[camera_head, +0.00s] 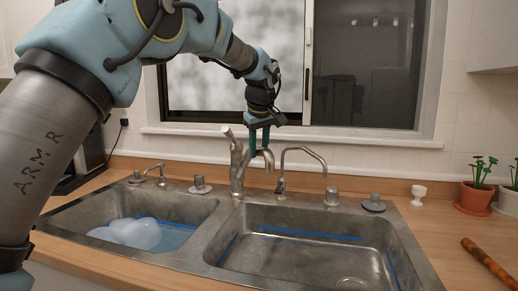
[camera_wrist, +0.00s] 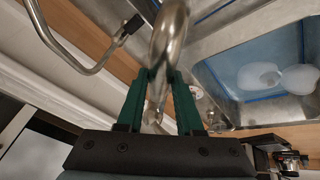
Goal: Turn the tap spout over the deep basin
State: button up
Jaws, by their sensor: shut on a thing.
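The metal tap (camera_head: 237,170) stands upright on the sink deck behind the divider between two basins. My gripper (camera_head: 261,148) comes down from above, with its green fingers closed around the curved spout. In the wrist view, the shiny spout (camera_wrist: 171,35) passes between the fingers of my gripper (camera_wrist: 158,76). The spout points to the right, near the back edge of the right basin (camera_head: 325,218), which looks empty. The left basin (camera_head: 75,212) holds bluish water and pale rounded dishes (camera_head: 135,233). I cannot tell for certain which basin is deeper.
A thin curved faucet (camera_head: 303,151) stands close on the right of the tap. A smaller one (camera_head: 158,172) stands at the left. Knobs line the deck. A white cup (camera_head: 418,194), potted plants (camera_head: 475,190) and a wooden rod (camera_head: 487,262) are on the right counter. A window is behind.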

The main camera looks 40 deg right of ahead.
grip_shut()
dwell(0.7)
